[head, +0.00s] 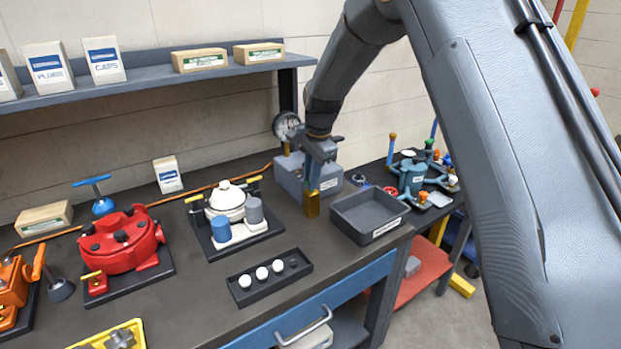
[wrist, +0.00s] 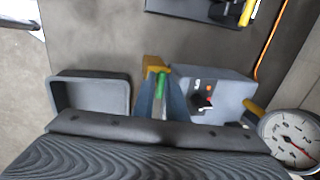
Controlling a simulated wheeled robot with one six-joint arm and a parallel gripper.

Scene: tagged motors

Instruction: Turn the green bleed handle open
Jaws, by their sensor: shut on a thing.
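The green bleed handle (wrist: 161,84) shows in the wrist view as a narrow green strip between my two blue-grey fingers. My gripper (wrist: 160,98) is shut on it, one finger on each side. A brass-coloured block (wrist: 153,63) is just beyond the fingertips. In the head view my gripper (head: 313,186) points down at the front of a grey box (head: 287,180), with the brass block (head: 312,205) below the fingertips. Most of the handle is hidden by the fingers there, so its angle cannot be told.
A round gauge (wrist: 291,138) stands by the grey box, which carries a dark and red knob (wrist: 203,103). An empty grey tray (head: 370,214) sits close to the right. A cream pot (head: 227,199) with two cylinders is on the left.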

